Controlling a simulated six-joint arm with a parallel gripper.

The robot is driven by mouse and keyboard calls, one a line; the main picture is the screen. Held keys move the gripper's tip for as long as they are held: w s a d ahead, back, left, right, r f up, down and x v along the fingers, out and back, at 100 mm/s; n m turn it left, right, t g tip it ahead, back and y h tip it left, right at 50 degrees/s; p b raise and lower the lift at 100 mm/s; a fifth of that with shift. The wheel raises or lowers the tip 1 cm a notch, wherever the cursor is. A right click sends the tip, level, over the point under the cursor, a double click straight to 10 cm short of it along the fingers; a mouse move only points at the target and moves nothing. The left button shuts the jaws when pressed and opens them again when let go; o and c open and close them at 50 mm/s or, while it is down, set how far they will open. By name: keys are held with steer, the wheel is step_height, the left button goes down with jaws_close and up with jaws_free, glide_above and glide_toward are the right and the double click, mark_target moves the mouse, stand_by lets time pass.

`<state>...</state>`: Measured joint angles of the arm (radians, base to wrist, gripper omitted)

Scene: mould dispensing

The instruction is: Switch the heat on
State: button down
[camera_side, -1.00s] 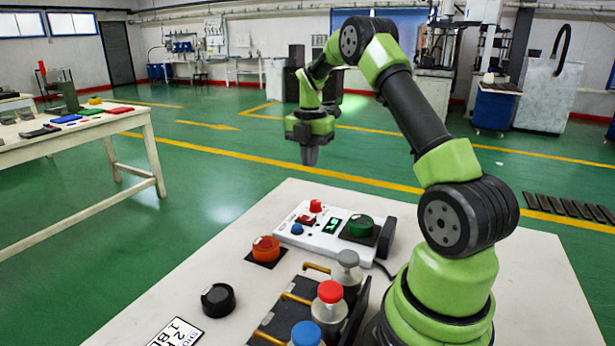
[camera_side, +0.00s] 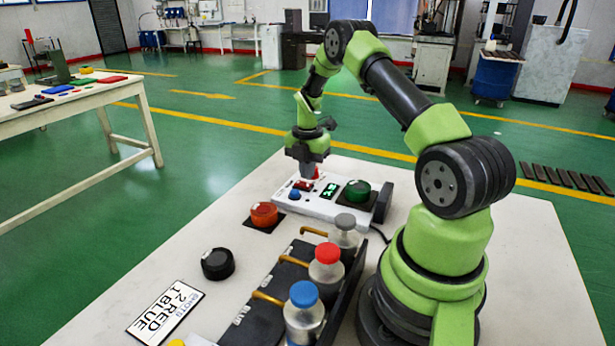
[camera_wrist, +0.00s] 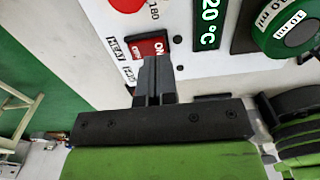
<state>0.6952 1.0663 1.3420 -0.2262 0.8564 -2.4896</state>
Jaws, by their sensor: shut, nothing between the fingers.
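The red heat switch (camera_wrist: 152,46) is a rocker on the white control box (camera_side: 338,211), beside a label reading HEAT. The display (camera_wrist: 209,28) reads 20 °C.
The box also carries a blue button (camera_side: 294,194), a red knob (camera_wrist: 127,4) and a green dial (camera_side: 357,190). An orange knob (camera_side: 264,214), a black knob (camera_side: 217,264) and a rack of capped bottles (camera_side: 326,269) stand nearer. A printed card (camera_side: 166,312) lies front left.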

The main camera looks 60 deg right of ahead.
steer(key=shift+f, duration=1)
steer(key=shift+s+f, duration=0.1)
steer(key=shift+f, duration=0.1)
steer(key=shift+w+r, duration=0.35)
steer(key=shift+w, duration=0.45)
steer(key=shift+r, duration=0.1)
step_height(320, 180, up, 14)
steer(key=s, duration=0.2)
steer(key=shift+s+f, duration=0.2)
steer(key=shift+s, duration=0.15)
